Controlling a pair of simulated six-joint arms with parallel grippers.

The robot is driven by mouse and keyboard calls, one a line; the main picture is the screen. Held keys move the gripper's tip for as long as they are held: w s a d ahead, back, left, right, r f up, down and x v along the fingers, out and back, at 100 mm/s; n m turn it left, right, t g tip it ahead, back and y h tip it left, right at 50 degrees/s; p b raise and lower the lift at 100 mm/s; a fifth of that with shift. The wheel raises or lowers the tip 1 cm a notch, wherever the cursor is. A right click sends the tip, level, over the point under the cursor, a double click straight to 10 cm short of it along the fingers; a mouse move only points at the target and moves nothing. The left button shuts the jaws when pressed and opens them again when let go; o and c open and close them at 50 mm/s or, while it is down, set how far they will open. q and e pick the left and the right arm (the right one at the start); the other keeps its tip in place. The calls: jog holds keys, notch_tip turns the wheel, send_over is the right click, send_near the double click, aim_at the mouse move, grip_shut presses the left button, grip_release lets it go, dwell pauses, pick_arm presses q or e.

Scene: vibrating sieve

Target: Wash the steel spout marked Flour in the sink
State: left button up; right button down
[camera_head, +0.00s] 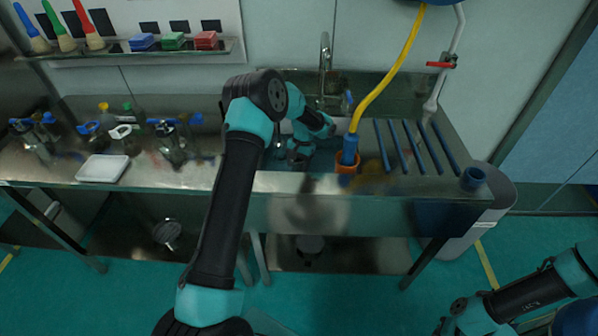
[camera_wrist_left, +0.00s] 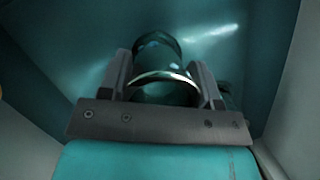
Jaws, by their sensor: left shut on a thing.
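My left gripper (camera_wrist_left: 163,80) is shut on a shiny, rounded steel spout (camera_wrist_left: 165,92), with one finger on each side of it. The spout has a bright curved rim and sits against the teal sink interior (camera_wrist_left: 215,45) in the left wrist view. No Flour marking can be read on it. In the head view my left arm reaches over the bench to the sink (camera_head: 345,88) at the back, below the steel tap (camera_head: 325,52). The wrist there largely hides the gripper and spout. No water can be made out. My right arm shows at the lower right, its fingers out of sight.
A yellow hose (camera_head: 385,80) ends in a blue nozzle (camera_head: 349,150) in an orange holder (camera_head: 347,168). Blue bars (camera_head: 405,147) lie right of the sink.

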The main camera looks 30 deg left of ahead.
pick_arm(q)
notch_tip(320, 180, up, 22)
dwell(1.6)
dwell(0.8)
jog(key=s+d+r, duration=0.4)
jog(key=d+r, duration=0.1)
jog(key=d, duration=0.4)
jog(key=s+d+r, duration=0.4)
jog(key=d+r, duration=0.1)
jog(key=d, duration=0.5)
jog(key=shift+s+d, duration=0.15)
